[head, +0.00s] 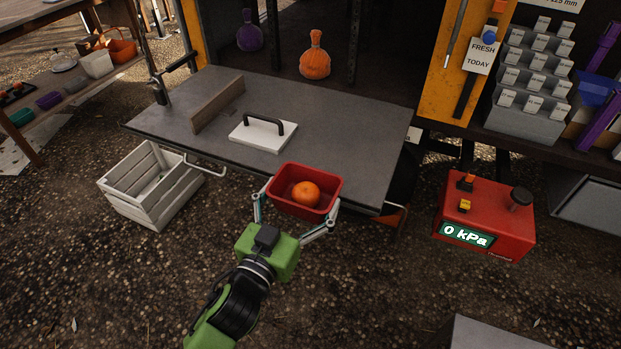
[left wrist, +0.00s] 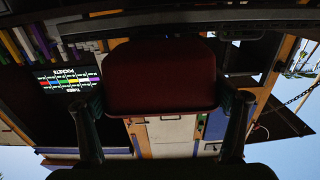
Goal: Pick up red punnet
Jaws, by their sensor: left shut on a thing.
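The red punnet (head: 284,207) holds one orange fruit (head: 305,194) and is upright in front of the truck's grey fold-down shelf. My left gripper (head: 297,204) is shut on the punnet, with one finger on each side. In the left wrist view the punnet (left wrist: 160,78) is a dark red shape between the fingers of my left gripper (left wrist: 163,110). Its far edge overlaps the shelf's front edge in the head view; I cannot tell whether they touch. My right gripper is not in view.
On the grey shelf (head: 350,130) are a white board with a black handle (head: 262,135) and a wooden strip (head: 218,104). A white slatted crate (head: 150,188) stands left on the ground. A red box reading 0 kPa (head: 490,222) is at right. The shelf's right part is clear.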

